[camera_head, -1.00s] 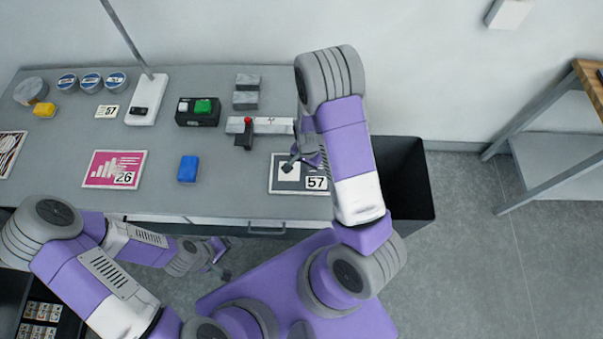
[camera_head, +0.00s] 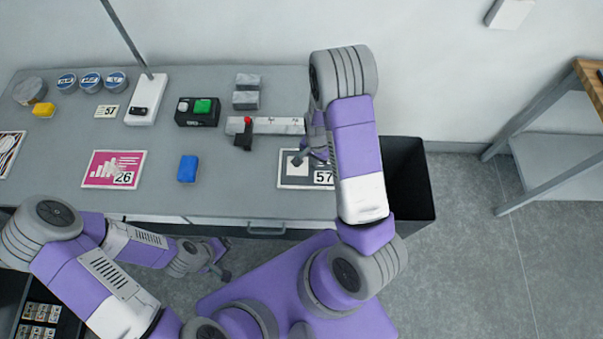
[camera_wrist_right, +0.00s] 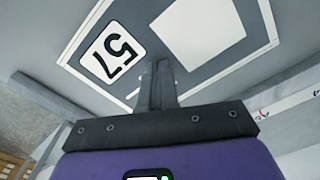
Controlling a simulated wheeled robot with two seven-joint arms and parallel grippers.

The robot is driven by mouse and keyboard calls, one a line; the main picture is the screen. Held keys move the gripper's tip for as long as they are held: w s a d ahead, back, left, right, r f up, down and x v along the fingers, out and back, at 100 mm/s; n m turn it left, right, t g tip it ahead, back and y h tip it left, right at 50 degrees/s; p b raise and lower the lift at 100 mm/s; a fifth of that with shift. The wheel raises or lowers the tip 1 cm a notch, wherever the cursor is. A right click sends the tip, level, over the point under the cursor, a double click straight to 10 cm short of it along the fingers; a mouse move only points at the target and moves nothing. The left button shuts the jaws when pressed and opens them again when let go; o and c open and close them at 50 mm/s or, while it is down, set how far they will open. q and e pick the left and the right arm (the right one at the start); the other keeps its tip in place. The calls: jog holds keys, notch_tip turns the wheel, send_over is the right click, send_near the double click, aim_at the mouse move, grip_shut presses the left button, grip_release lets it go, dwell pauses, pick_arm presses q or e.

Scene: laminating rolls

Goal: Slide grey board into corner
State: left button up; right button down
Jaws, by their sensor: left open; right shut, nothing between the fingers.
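The grey board (camera_head: 291,181), with a white square and a "57" label, lies on the grey table near its right front part, partly hidden by my right arm. My right gripper (camera_head: 301,158) is shut and empty, with its fingertips over the board; contact is hard to tell. In the right wrist view the shut fingers (camera_wrist_right: 157,85) point down at the board (camera_wrist_right: 195,85), between the label and the white square. My left gripper (camera_head: 222,273) is open and empty, in front of the table's front edge. A pale metal strip (camera_head: 275,125) lies behind the board; the corner itself is hidden behind my right arm.
A red-knobbed black clamp (camera_head: 244,135) stands at the strip's left part. A blue block (camera_head: 188,169) and a pink "26" card (camera_head: 114,169) lie to the left. A dark bin (camera_head: 415,185) stands beyond the table's right edge.

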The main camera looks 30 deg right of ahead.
jog(key=shift+w+d, duration=0.15)
jog(key=shift+d, duration=0.9)
jog(key=shift+w+d+f+b, duration=0.1)
jog(key=shift+d+b, duration=0.3)
jog(key=shift+d, duration=0.4)
jog(key=shift+d, duration=0.15)
jog(key=shift+w+d, duration=0.1)
jog(key=shift+d, duration=0.85)
jog(key=shift+d, duration=0.1)
jog(key=shift+d+b, duration=0.45)
jog(key=shift+d, duration=0.3)
jog(key=shift+f, duration=0.1)
